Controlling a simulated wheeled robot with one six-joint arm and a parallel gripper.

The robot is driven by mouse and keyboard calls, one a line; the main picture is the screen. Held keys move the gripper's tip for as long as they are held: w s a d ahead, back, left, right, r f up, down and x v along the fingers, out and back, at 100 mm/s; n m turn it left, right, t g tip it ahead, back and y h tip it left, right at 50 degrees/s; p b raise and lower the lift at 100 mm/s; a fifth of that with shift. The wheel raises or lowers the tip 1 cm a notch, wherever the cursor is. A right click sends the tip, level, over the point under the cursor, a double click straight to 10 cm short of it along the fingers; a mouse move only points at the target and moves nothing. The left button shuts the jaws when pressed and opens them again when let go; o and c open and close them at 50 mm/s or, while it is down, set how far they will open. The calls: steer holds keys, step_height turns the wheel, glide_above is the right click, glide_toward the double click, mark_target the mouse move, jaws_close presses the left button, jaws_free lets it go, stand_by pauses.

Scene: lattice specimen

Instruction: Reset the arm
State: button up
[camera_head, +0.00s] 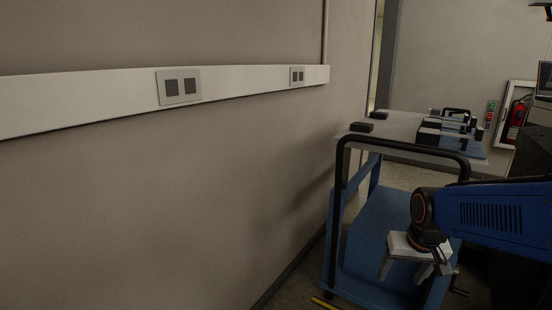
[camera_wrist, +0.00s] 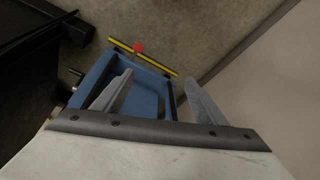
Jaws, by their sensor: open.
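My gripper (camera_head: 412,268) is at the lower right of the head view, on the end of my blue arm, and points downward in front of the blue cart (camera_head: 375,290). In the wrist view my gripper (camera_wrist: 160,95) shows two grey fingers spread apart with nothing between them. The cart's blue lower part (camera_wrist: 145,88) lies beyond and between the fingers in that view. No object is held.
The cart has a black handle (camera_head: 405,141) and a grey top (camera_head: 397,124) carrying a black block (camera_head: 362,127) and other dark items. A wall (camera_head: 160,200) with a white socket rail (camera_head: 230,80) fills the left. A fire extinguisher (camera_head: 518,115) hangs at back right.

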steer(key=s+a+r+n, duration=0.1)
steer(key=s+r, duration=0.1)
steer(key=s, duration=0.5)
steer(key=s+a+r+n+t, duration=0.1)
steer(key=s+a, duration=0.1)
steer(key=s, duration=0.6)
steer(key=shift+s+a+r, duration=0.15)
steer(key=shift+s+r, duration=0.05)
steer(key=shift+r, duration=0.2)
